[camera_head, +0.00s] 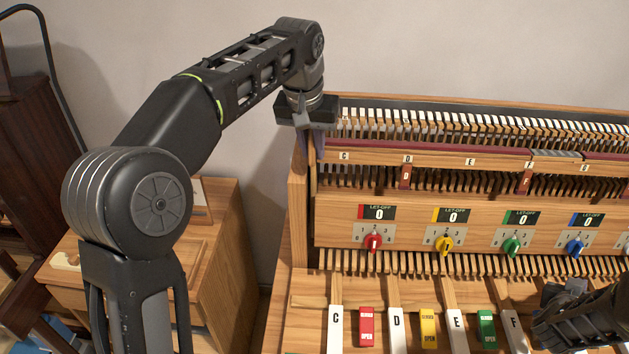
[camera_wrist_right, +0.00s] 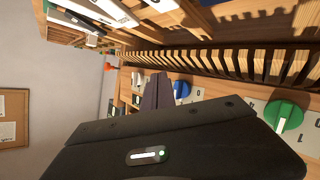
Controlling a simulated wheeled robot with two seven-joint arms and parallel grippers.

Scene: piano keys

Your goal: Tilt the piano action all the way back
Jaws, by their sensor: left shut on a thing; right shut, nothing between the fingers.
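The piano action (camera_head: 470,150) is a wooden frame with rows of hammers and a dark red rail, standing behind the keys in the head view. It looks roughly upright. My left gripper (camera_head: 314,148) points down at its upper left corner and is shut on the wooden left end of the action; the fingertips are partly hidden. My right gripper (camera_wrist_right: 157,93) is shut and empty in the right wrist view, close to the panel with coloured knobs. In the head view the right hand is at the lower right, above the keys.
The let-off panel carries red (camera_head: 373,243), yellow (camera_head: 444,244), green (camera_head: 512,247) and blue (camera_head: 575,248) knobs. Lettered keys (camera_head: 395,325) and coloured damper tabs lie in front. A wooden cabinet (camera_head: 225,240) stands left of the piano. A plain wall is behind.

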